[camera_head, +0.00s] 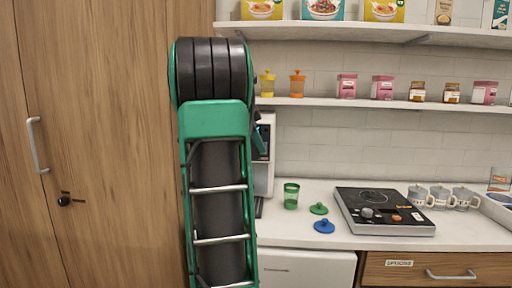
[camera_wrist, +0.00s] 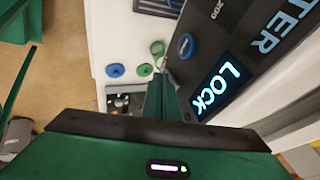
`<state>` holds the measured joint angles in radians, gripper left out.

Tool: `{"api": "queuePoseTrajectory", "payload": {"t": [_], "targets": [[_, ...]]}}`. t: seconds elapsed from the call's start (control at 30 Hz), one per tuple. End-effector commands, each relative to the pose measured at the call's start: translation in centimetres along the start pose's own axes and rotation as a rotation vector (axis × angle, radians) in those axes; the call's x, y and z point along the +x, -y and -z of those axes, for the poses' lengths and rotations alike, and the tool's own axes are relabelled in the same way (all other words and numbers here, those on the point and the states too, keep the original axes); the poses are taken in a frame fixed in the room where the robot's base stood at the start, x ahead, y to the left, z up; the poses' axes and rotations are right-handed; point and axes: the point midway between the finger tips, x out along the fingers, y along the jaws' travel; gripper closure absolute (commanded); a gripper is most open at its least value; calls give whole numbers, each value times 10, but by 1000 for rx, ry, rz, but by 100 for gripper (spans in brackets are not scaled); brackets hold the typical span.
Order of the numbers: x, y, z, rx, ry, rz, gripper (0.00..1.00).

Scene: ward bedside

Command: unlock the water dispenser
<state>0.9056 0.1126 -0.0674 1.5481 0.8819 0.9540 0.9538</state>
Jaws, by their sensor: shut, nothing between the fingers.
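The water dispenser (camera_head: 268,165) is a white unit on the counter, mostly hidden behind my arm in the head view. In the wrist view its dark front panel (camera_wrist: 240,55) fills the right side, with large lettering ending in "TER". A lit square reading "LOCK" (camera_wrist: 222,88) glows pale blue on that panel, and a blue round button (camera_wrist: 185,46) sits on the panel beyond it. My gripper (camera_wrist: 160,82) is shut and empty, its green fingers just left of the LOCK square. I cannot tell whether they touch the panel.
A green cup (camera_head: 291,196), a green lid (camera_head: 319,208) and a blue lid (camera_head: 324,226) are on the counter right of the dispenser. A cooktop (camera_head: 400,222) and grey mugs (camera_head: 440,196) stand farther right. A shelf (camera_head: 390,103) with jars runs above.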

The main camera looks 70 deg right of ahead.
Motion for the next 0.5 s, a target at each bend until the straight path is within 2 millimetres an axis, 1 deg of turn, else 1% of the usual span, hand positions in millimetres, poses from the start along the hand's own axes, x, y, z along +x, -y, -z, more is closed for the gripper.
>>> {"api": "queuePoseTrajectory", "payload": {"t": [0.17,0.3,0.5], "targets": [[1,0,1,2,-2,1,100],[7,2,10,21,-14,13,100],[6,2,9,18,-12,13,100]]}}
